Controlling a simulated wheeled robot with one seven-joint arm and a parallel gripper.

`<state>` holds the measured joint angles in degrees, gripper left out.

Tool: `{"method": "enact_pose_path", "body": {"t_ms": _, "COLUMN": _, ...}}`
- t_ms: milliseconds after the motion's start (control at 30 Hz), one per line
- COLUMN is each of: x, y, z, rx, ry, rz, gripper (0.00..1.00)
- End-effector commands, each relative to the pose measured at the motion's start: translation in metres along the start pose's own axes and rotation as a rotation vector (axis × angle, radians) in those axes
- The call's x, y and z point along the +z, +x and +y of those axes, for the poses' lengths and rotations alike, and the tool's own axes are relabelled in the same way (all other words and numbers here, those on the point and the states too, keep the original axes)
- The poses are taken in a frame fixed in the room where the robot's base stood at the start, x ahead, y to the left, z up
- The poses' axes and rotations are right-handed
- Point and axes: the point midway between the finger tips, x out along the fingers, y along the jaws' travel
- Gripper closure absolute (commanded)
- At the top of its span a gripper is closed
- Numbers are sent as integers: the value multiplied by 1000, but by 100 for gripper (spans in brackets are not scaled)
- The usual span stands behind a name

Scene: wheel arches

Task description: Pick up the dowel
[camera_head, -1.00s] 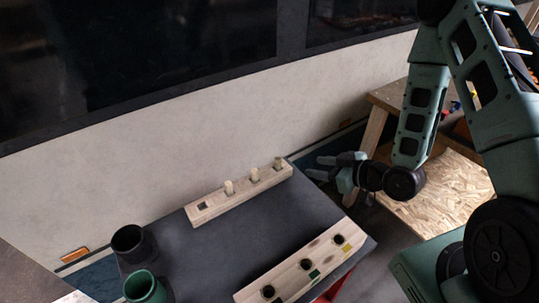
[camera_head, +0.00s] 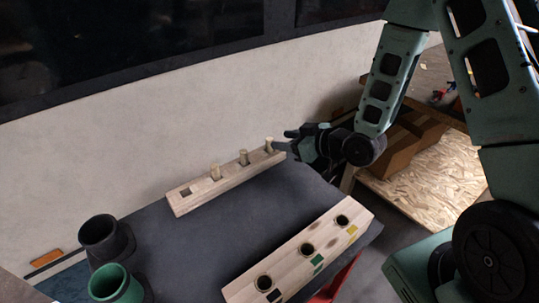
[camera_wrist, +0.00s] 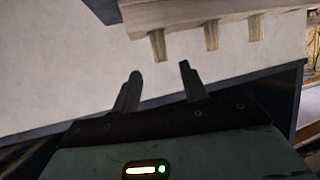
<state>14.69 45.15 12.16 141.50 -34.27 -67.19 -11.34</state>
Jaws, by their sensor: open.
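Three light wooden dowels stand upright in a wooden block (camera_head: 205,186) at the back of the dark table: a left dowel (camera_head: 215,172), a middle dowel (camera_head: 244,158) and a right dowel (camera_head: 269,146). My gripper (camera_head: 284,141) is open and empty, just right of the right dowel. In the wrist view, which looks upside down, the block (camera_wrist: 185,16) and three dowels show beyond the fingers (camera_wrist: 158,70). The leftmost dowel there (camera_wrist: 157,46) lines up with the gap, apart from the fingertips. Which dowel is meant, I cannot tell.
The back block has an empty square hole (camera_head: 186,192) at its left. A front block (camera_head: 290,262) has three round holes and coloured marks. A black cup (camera_head: 103,238) and a green cup (camera_head: 117,285) stand at the left. The table middle (camera_head: 230,218) is clear.

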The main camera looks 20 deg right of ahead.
Motion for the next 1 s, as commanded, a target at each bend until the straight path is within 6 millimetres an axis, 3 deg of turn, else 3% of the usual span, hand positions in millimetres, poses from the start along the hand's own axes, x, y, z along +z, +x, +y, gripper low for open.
{"method": "enact_pose_path", "body": {"t_ms": 100, "x": -2, "y": 18, "z": -1, "rx": -2, "ry": 0, "rz": 0, "gripper": 56}}
{"method": "enact_pose_path", "body": {"t_ms": 367, "x": 0, "y": 36, "z": -1, "rx": -1, "ry": 1, "rz": -1, "gripper": 56}}
{"method": "enact_pose_path", "body": {"t_ms": 633, "x": 4, "y": 74, "z": -3, "rx": -1, "ry": 0, "rz": 0, "gripper": 56}}
{"method": "enact_pose_path", "body": {"t_ms": 967, "x": 5, "y": 80, "z": -2, "rx": 0, "ry": 0, "rz": 0, "gripper": 56}}
{"method": "enact_pose_path", "body": {"t_ms": 1000, "x": 5, "y": 80, "z": -2, "rx": 0, "ry": 0, "rz": 0, "gripper": 67}}
